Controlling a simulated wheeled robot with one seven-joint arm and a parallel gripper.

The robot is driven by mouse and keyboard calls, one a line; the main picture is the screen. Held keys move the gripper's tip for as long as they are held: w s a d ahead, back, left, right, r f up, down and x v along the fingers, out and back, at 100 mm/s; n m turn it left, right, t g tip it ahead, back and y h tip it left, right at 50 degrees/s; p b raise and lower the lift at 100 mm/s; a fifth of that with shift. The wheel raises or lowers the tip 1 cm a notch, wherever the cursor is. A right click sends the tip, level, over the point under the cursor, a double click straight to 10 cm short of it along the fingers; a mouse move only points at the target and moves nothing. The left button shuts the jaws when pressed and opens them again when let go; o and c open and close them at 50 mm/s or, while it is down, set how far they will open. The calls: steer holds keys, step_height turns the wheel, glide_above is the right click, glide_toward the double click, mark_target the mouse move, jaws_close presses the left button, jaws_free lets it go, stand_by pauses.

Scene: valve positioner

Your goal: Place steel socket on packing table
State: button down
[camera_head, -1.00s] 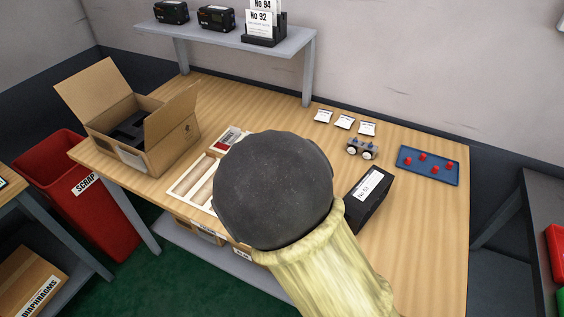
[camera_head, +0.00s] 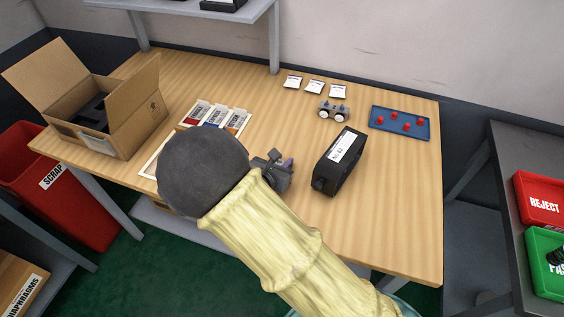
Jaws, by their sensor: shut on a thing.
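The wooden packing table (camera_head: 395,210) fills the middle of the view. My gripper (camera_head: 283,165) shows just past the dark round end of my arm, above the table and left of the black box. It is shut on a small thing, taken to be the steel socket. The socket's shape is mostly hidden by the jaws and my arm, and I cannot tell whether it touches the tabletop.
A black labelled box (camera_head: 340,162) stands right of my gripper. A small wheeled metal part (camera_head: 334,110), white packets (camera_head: 314,87) and a blue tray (camera_head: 399,123) with red pieces lie behind. An open carton (camera_head: 120,130) and coloured cards (camera_head: 215,119) are left. The table's front right is clear.

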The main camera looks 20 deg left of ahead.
steer(key=shift+f, duration=0.2)
steer(key=c, duration=1.2)
jaws_free()
steer(key=shift+c, duration=0.2)
steer(key=shift+r, duration=0.15)
steer(key=shift+s+r, duration=0.1)
steer(key=v, duration=1.1)
steer(key=shift+s+a+r, duration=0.1)
steer(key=shift+s+r, duration=0.1)
steer(key=shift+s, duration=0.15)
